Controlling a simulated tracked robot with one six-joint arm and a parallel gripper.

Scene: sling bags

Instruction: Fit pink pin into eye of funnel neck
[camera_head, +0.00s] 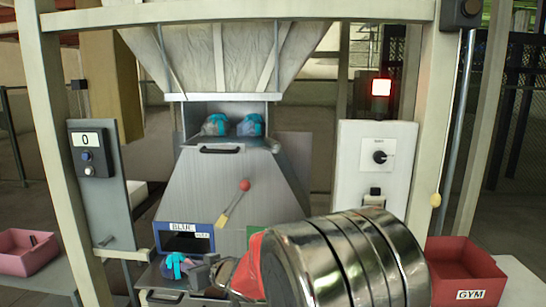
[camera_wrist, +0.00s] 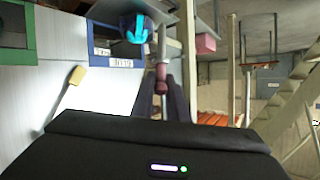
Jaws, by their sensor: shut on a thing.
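My gripper (camera_wrist: 161,92) shows in the wrist view with its two dark fingers on either side of a dull pink pin (camera_wrist: 161,74). It is shut on the pin, and a thin pale shaft extends away from the pink part. In the head view my gripper (camera_head: 207,275) is low in the middle, partly hidden by my metal arm; the pin cannot be made out there. The funnel (camera_head: 225,55) hangs at the top centre, above a grey cabinet. Its neck (camera_head: 222,97) is at the lower edge, apart from my gripper. I cannot make out the eye.
Two blue-and-grey bags (camera_head: 249,125) sit under the funnel. Another blue bag (camera_head: 174,265) is beside my gripper, below a blue-framed slot (camera_head: 187,238). A red GYM bin (camera_head: 466,272) is right, a pink bin (camera_head: 25,250) left.

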